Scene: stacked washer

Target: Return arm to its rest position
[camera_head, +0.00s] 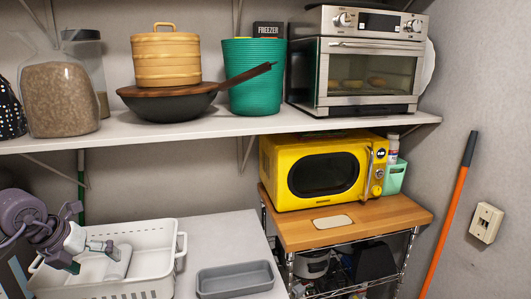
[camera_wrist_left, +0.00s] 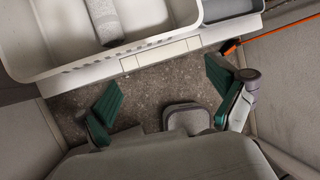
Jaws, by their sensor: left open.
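My left arm comes in at the lower left of the head view. My left gripper (camera_head: 90,256) shows there in front of a white basket (camera_head: 156,291), overlapping its left part in the picture. In the left wrist view, the two green-padded fingers of my left gripper (camera_wrist_left: 163,92) stand wide apart with nothing between them; the speckled floor shows beyond. A pale rolled cloth (camera_head: 118,262) lies in the basket and also shows in the left wrist view (camera_wrist_left: 100,18). My right gripper is in neither view.
A grey tray (camera_head: 234,280) sits right of the basket on the white surface. A yellow microwave (camera_head: 324,171) stands on a wooden-topped cart (camera_head: 393,218). A shelf (camera_head: 237,127) with containers, a pan and a toaster oven spans above. An orange pole (camera_head: 449,220) leans at the right wall.

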